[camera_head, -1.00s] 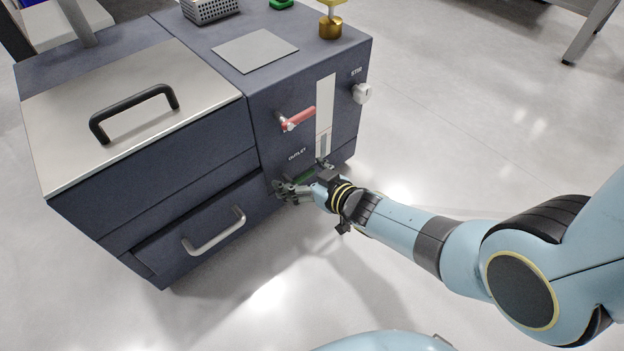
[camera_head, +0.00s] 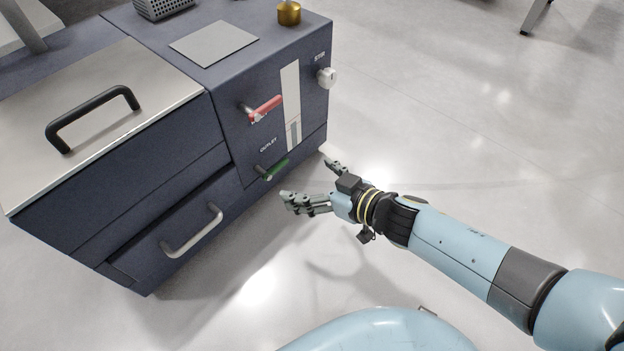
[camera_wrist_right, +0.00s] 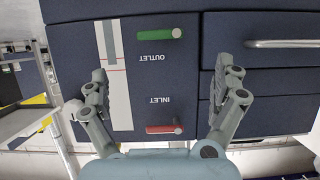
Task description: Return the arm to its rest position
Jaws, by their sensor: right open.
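My right gripper (camera_head: 312,184) is open and empty in the head view, in front of the cabinet and apart from it. In the right wrist view its two fingers (camera_wrist_right: 163,95) are spread wide with nothing between them. Beyond them is the cabinet front with the green outlet handle (camera_wrist_right: 160,33) and the red inlet handle (camera_wrist_right: 164,128). In the head view the green outlet handle (camera_head: 274,169) is just left of the gripper, and the red handle (camera_head: 263,108) is above it. My left gripper is not in view.
The dark blue cabinet (camera_head: 180,150) fills the left side, with a silver drawer handle (camera_head: 193,232), a black lid handle (camera_head: 92,115) and a white STIR knob (camera_head: 327,77). Open floor (camera_head: 470,130) lies to the right. A table leg (camera_head: 534,15) stands at the top right.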

